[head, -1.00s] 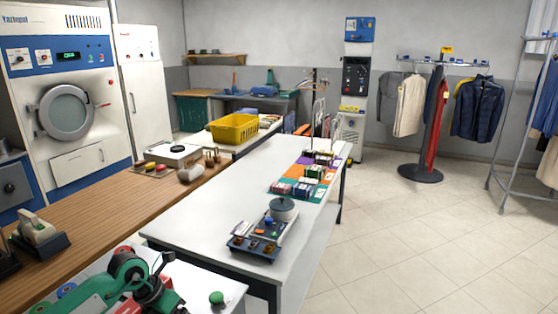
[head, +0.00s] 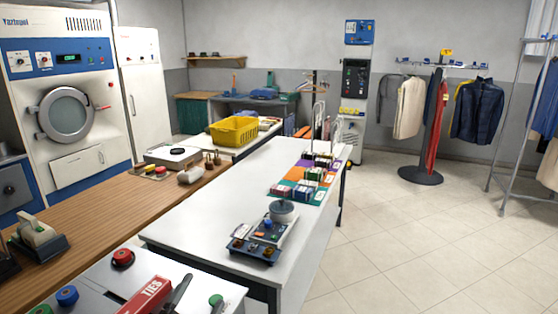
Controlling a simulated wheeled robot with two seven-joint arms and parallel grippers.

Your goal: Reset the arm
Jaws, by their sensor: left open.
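My left gripper (head: 174,298) shows only as dark finger parts at the bottom edge of the head view, over the near white surface. It is open, and I see nothing held in it. Its arm is out of the picture. A red box marked TIES (head: 146,296) lies just left of the gripper; whether they touch I cannot tell. My right gripper is not in view.
The near white surface (head: 100,276) carries a red knob (head: 122,257), a blue one (head: 67,295) and a green one (head: 216,300). Beyond it are a wooden counter (head: 110,215) and a long white table (head: 215,215).

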